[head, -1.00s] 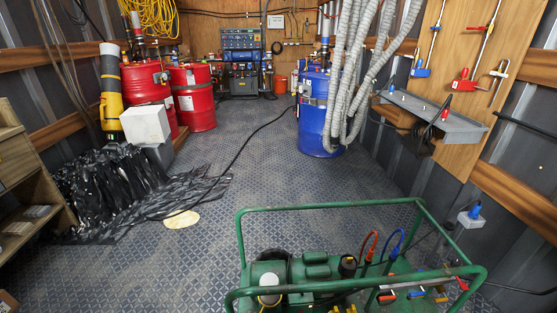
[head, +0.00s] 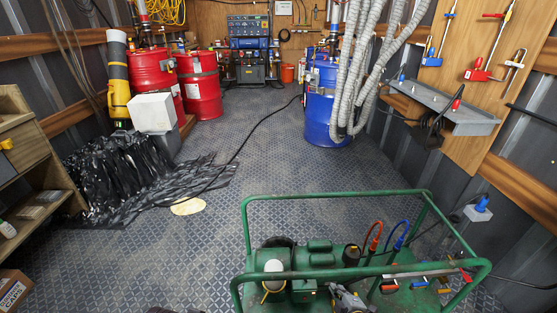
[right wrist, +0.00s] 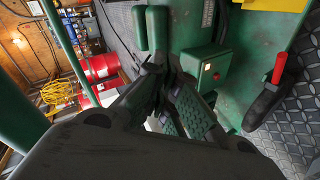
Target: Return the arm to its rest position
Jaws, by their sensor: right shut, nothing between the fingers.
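My right gripper (head: 348,298) shows at the bottom edge of the head view, by the near side of the green-framed machine (head: 310,272). Its fingers (right wrist: 160,88) are shut and empty in the right wrist view. The machine's green body and a small green box with a red button (right wrist: 208,74) show close beyond the fingers. I cannot tell whether the gripper touches the machine. My left gripper is not in view.
Red drums (head: 198,88) stand at the back left and a blue drum (head: 326,112) with grey hoses at the back right. Wooden shelves (head: 30,150) stand on the left, and a grey wall shelf (head: 440,105) hangs on the right. The middle floor (head: 270,160) is mostly clear, with a black cable.

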